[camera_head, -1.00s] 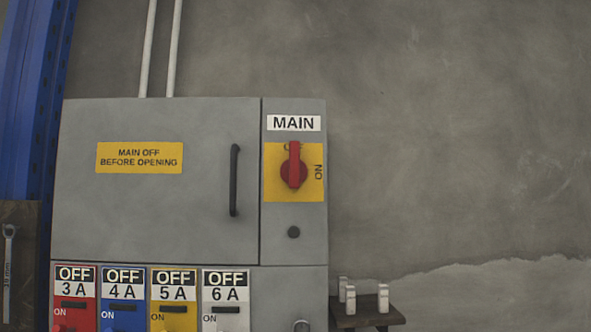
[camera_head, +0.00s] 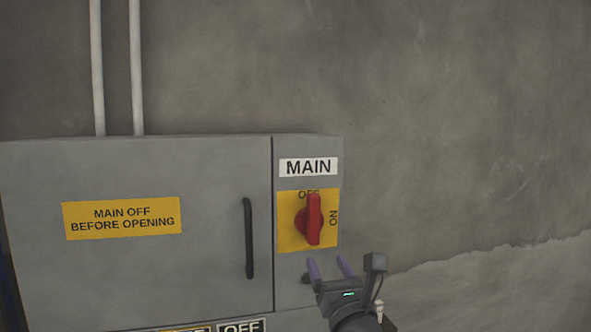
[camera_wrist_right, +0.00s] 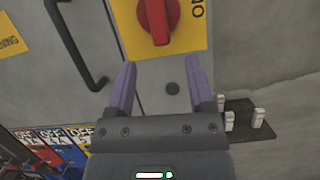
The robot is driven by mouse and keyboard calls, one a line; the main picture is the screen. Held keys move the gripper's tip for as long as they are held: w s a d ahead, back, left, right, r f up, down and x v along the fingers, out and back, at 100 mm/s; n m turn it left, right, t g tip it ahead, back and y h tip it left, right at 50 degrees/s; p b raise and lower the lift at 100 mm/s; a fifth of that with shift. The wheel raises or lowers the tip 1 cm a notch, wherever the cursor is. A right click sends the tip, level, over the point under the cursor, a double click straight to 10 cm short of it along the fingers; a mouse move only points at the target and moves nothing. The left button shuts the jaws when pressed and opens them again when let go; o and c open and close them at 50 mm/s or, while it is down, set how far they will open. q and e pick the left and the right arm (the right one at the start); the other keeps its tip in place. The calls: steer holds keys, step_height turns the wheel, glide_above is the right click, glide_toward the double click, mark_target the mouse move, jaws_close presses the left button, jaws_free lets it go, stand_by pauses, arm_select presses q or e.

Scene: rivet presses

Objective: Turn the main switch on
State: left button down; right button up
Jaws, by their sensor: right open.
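The main switch is a red rotary knob (camera_head: 313,220) on a yellow plate (camera_head: 289,237) under a MAIN label (camera_head: 308,167) on the grey cabinet. Its handle stands upright, toward OFF at the top; ON is printed at the right. My right gripper (camera_head: 329,266) is below the knob, its purple fingers pointing up, apart and empty. In the right wrist view the knob (camera_wrist_right: 159,18) is at the top, beyond the open fingers (camera_wrist_right: 161,80); nothing is between them. My left gripper is not in view.
The cabinet door has a black handle (camera_head: 249,238) left of the switch and a yellow warning label (camera_head: 122,218). A small dark shelf (camera_wrist_right: 247,120) with white items is right of the cabinet. Bare wall (camera_head: 450,130) lies to the right.

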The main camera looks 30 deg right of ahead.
mark_target(316, 220)
arm_select(q)
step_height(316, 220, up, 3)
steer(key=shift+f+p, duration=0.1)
steer(key=shift+p, duration=0.9)
arm_select(e)
steer(key=shift+n+t, duration=0.4)
steer(key=shift+n, duration=0.1)
steer(key=w+r, duration=0.2)
steer(key=w+d+r, duration=0.1)
steer(key=w+r, duration=0.1)
steer(key=w, duration=0.1)
steer(key=w+d+r, duration=0.1)
steer(key=w+r, duration=0.1)
steer(key=w, duration=0.1)
steer(key=shift+r, duration=0.4)
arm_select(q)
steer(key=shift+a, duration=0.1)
arm_select(e)
steer(key=shift+c, duration=0.3)
steer(key=shift+f, duration=0.1)
jaws_close()
